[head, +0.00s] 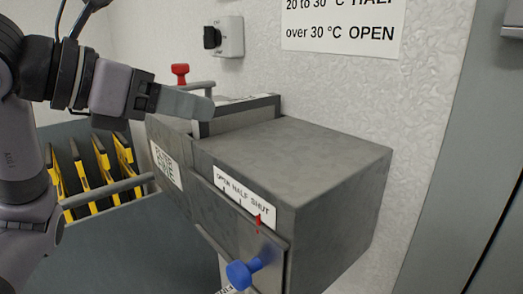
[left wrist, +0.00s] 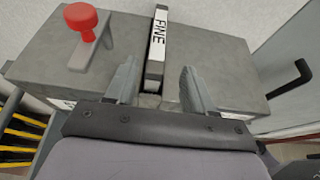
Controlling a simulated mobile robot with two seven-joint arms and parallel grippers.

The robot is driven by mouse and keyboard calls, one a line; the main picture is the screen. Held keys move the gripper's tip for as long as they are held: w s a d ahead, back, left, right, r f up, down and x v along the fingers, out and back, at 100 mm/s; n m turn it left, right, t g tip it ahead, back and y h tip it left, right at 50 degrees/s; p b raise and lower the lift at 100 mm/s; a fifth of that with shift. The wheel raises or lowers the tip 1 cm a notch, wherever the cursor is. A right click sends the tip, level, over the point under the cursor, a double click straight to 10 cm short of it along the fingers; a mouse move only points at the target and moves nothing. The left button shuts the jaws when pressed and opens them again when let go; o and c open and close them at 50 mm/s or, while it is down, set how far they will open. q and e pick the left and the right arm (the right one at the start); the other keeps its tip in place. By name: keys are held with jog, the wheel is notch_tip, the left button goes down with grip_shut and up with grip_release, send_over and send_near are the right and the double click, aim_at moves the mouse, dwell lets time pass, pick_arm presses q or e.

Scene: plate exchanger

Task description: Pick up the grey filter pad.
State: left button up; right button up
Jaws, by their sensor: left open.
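A thin grey slab with a white top edge marked FINE, which looks like the grey filter pad (left wrist: 154,69), stands in a slot of the grey housing. Its upper part also shows in the head view (head: 240,113), and its lower part is hidden in the housing. My left gripper (left wrist: 159,68) is open, with the slab's end between its two fingers in the left wrist view. In the head view my left gripper (head: 208,107) is level with the slab's top, at its left end. I cannot tell whether the fingers touch it. My right gripper is not in view.
The grey housing (head: 300,155) has a blue knob (head: 242,273) on a slide marked OPEN HALF SHUT. A red knob (head: 180,72) stands behind my left gripper. Several yellow-and-black parts (head: 80,170) stand at the left beside a grey rail. A black switch (head: 212,38) is on the wall.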

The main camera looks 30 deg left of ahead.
aim_at(225, 103)
pick_arm(q)
jog(key=shift+w+r+p+x, duration=0.15)
jog(key=shift+p+x, duration=0.2)
jog(key=shift+x, duration=1.45)
jog(key=shift+w+r+p+x, duration=0.15)
jog(key=shift+p+x, duration=0.15)
jog(key=shift+x, duration=1.5)
jog(key=shift+a, duration=0.2)
grip_shut()
